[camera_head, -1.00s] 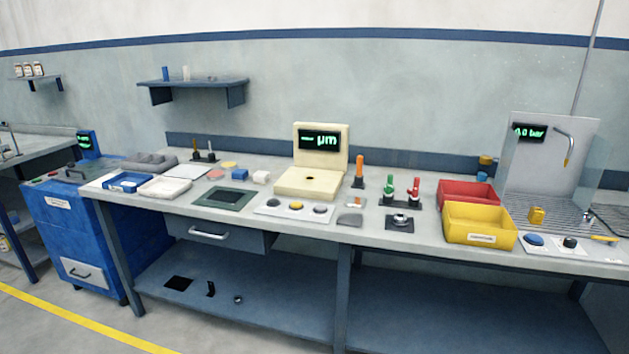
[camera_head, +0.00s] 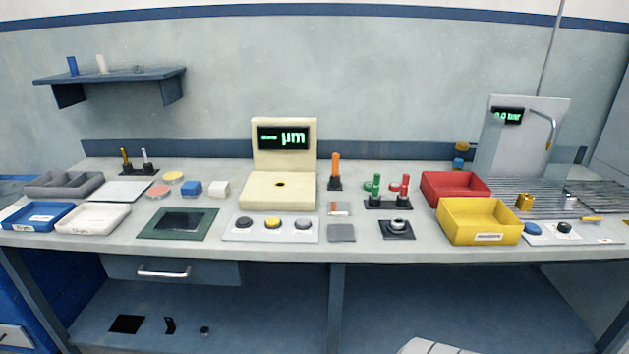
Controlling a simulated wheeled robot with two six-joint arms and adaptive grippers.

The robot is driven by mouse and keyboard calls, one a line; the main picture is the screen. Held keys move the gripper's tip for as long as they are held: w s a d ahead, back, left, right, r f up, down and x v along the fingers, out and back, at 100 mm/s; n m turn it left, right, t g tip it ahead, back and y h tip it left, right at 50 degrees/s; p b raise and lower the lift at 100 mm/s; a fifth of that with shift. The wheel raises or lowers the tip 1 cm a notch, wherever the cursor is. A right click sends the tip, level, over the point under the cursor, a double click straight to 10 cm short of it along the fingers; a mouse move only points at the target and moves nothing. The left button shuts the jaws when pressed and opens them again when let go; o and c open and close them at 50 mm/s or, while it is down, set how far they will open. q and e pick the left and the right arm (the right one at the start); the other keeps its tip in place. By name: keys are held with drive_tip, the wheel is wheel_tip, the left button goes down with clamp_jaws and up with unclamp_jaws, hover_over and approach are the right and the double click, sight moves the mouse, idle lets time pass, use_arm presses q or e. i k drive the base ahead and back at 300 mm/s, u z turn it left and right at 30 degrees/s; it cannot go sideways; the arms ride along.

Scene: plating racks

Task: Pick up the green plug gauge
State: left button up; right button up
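The green plug gauge (camera_head: 375,184) stands upright in a dark stand (camera_head: 387,205) on the bench, right of the picture's middle. Two red-handled pieces (camera_head: 404,184) stand in the same stand, just right of it. A small green piece shows beside the gauge's handle; I cannot tell whether it is part of the gauge.
A cream gauge unit (camera_head: 284,190) with a lit screen and an orange-handled tool (camera_head: 335,171) are left of the stand. A red bin (camera_head: 455,187) and a yellow bin (camera_head: 480,220) are to its right. A black-based ring fixture (camera_head: 397,229) lies in front.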

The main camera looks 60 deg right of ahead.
sight(375, 194)
drive_tip(key=z, duration=0.3)
drive_tip(key=i, duration=0.95)
drive_tip(key=z, duration=0.75)
